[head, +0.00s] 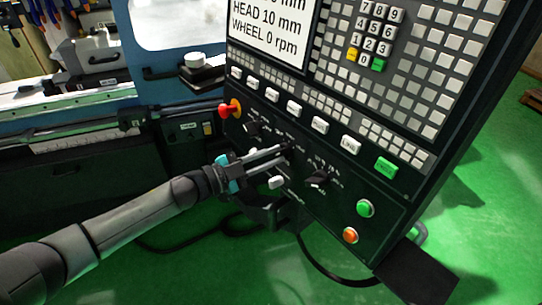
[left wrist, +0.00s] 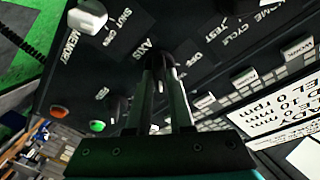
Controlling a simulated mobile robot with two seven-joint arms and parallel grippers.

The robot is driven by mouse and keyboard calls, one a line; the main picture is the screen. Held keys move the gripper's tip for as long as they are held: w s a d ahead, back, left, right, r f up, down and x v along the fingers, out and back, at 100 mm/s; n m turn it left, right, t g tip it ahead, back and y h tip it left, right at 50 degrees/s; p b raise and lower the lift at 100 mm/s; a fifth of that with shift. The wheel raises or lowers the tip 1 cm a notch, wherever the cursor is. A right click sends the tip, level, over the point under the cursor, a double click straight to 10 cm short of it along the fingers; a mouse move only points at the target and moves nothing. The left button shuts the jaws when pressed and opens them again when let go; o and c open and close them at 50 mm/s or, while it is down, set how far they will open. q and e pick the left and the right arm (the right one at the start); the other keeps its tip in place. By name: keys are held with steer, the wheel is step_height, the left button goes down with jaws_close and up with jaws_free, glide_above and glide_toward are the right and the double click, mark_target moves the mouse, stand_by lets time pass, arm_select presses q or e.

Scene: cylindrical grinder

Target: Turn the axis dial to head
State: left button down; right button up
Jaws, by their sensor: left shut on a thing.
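The axis dial (left wrist: 184,52) is a small dark knob on the black control panel, beside the label AXIS in the left wrist view. My left gripper (head: 284,150) reaches in from the left in the head view. Its two fingers (left wrist: 167,72) are shut on the dial in the left wrist view. The fingers cover much of the dial, and I cannot tell which mark its pointer faces. My right gripper is in neither view.
A red emergency knob (head: 231,109) is left of the gripper. Another black dial (head: 320,178) sits to its right, with a white knob (head: 277,182) below. Green (head: 365,208) and orange (head: 350,235) buttons are lower right. The screen (head: 268,27) reads HEAD 10 mm, WHEEL 0 rpm.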

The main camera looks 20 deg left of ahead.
arm_select(q)
steer(key=c, duration=0.8)
jaws_free()
steer(key=shift+s, duration=0.1)
steer(key=b+v, duration=0.1)
steer(key=v, duration=1.4)
steer(key=shift+a, duration=0.15)
